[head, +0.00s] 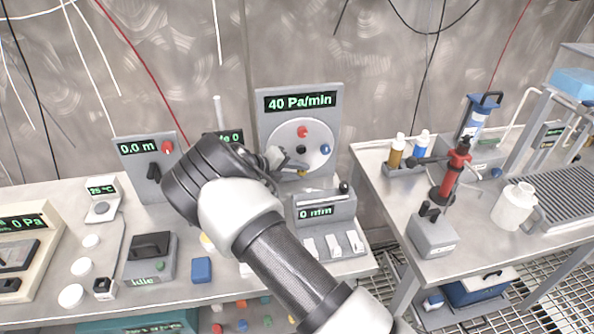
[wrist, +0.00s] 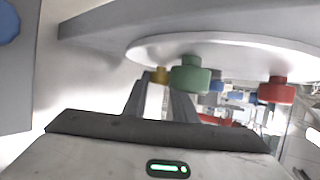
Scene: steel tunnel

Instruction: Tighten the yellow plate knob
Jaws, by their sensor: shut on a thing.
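A round pale plate (head: 288,131) is mounted on an upright grey panel (head: 331,101) whose display reads "40 Pa/min". The yellow plate knob (head: 302,173) shows as a small patch at the plate's lower edge. In the wrist view the yellow knob (wrist: 160,74) is at my fingertips, partly hidden. My gripper (head: 298,166) reaches in from the left and is shut on it. A red knob (head: 303,132) is at the plate's top and a blue knob (head: 325,149) at its right. A green knob (wrist: 190,76) sits close beside my fingers in the wrist view.
A grey box reading "0 mm" (head: 318,212) with a lever stands just below the plate. A panel reading "0.0 m" (head: 135,148) stands left of my arm. A second table on the right holds a red stand (head: 455,165) and a white jug (head: 514,205).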

